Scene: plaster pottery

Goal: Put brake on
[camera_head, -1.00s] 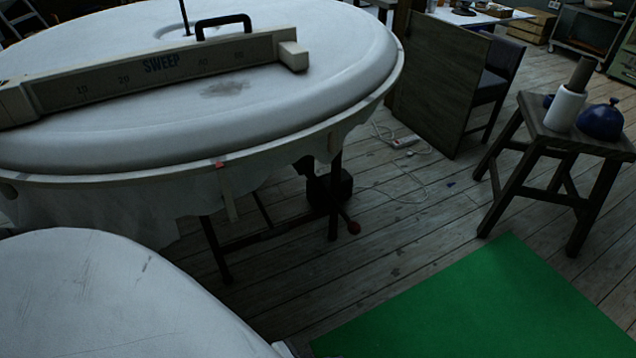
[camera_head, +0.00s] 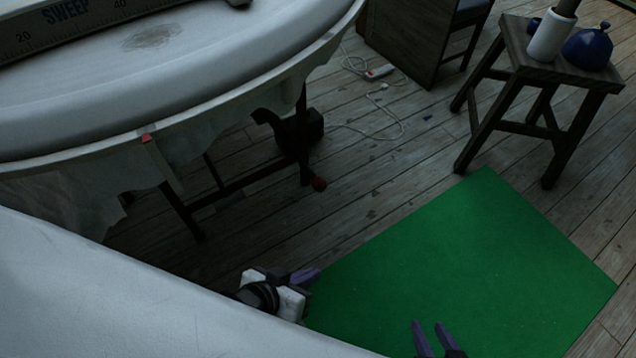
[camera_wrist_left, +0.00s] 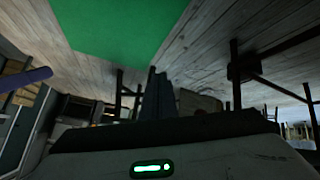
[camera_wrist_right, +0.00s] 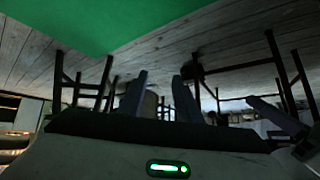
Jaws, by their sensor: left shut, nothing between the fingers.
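The large round white table (camera_head: 190,85) fills the upper left of the head view. A wooden peg with a red tip (camera_head: 147,138) hangs at its rim. Below, on the dark leg frame, is a red knob (camera_head: 318,184) near a dark block (camera_head: 300,130). I cannot tell which of these is the brake. My left gripper (camera_head: 312,274) is shut and empty, below the red knob in the picture, apart from it; its fingers also show in the left wrist view (camera_wrist_left: 154,92). My right gripper (camera_head: 432,330) is open and empty over the green mat, also in the right wrist view (camera_wrist_right: 162,95).
A green mat (camera_head: 460,260) lies on the plank floor. A wooden stool (camera_head: 520,70) with a white cylinder (camera_head: 550,38) and blue pot (camera_head: 588,48) stands at the upper right. A power strip (camera_head: 380,72) and white cable lie on the floor. Floor between table and stool is largely clear.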

